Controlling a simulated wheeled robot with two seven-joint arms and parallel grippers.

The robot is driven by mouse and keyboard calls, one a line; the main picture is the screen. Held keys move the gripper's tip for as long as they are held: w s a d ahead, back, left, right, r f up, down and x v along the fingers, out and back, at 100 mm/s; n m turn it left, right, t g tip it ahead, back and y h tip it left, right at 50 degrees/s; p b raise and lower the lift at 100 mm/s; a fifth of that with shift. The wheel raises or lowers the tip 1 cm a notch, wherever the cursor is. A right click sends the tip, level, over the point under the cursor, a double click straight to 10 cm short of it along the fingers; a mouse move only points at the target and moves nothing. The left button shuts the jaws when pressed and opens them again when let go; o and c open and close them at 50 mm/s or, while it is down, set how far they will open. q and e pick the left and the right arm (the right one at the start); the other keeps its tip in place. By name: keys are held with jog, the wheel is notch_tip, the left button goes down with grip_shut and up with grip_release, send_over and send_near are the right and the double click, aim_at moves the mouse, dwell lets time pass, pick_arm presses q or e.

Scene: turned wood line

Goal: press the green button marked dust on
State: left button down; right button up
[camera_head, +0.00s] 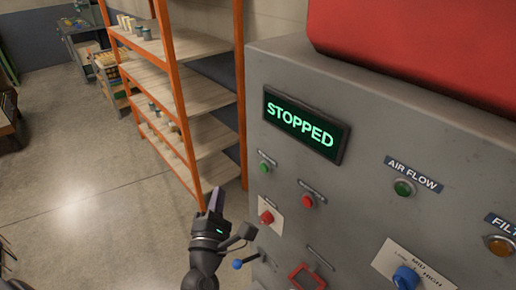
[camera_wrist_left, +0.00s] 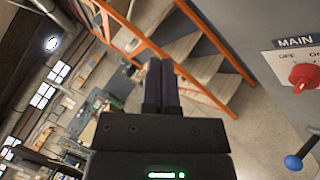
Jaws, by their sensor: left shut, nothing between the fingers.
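A small green button (camera_head: 264,167) sits on the grey control panel (camera_head: 365,120), below the display; its label is too small to read. A red button (camera_head: 308,200) is to its lower right, its label also unreadable. The display (camera_head: 305,124) reads STOPPED in green letters. My left gripper (camera_head: 217,197) is shut and empty, left of the panel and below the green button, apart from it in the picture. Its closed fingers also show in the left wrist view (camera_wrist_left: 160,75); the green button is not seen there. My right gripper is in neither view.
A red rotary switch (camera_head: 266,217), labelled MAIN in the wrist view, and a blue-balled lever (camera_head: 238,264) are near my gripper. A green AIR FLOW light (camera_head: 404,187) and blue knob (camera_head: 406,277) are farther right.

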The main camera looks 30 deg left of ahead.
aim_at(264, 168)
pick_arm(q)
jog(key=w+d+b, duration=0.1)
jog(key=w+d, duration=0.2)
jog(key=w, duration=0.5)
jog(key=shift+d, duration=0.35)
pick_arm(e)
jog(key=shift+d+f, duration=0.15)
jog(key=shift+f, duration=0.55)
pick_arm(q)
jog(key=shift+r, duration=0.1)
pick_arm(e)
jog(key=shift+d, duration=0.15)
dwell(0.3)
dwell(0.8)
pick_arm(q)
jog(key=shift+w+d+b, duration=0.15)
jog(key=shift+w+b, duration=0.15)
jog(key=shift+w, duration=0.1)
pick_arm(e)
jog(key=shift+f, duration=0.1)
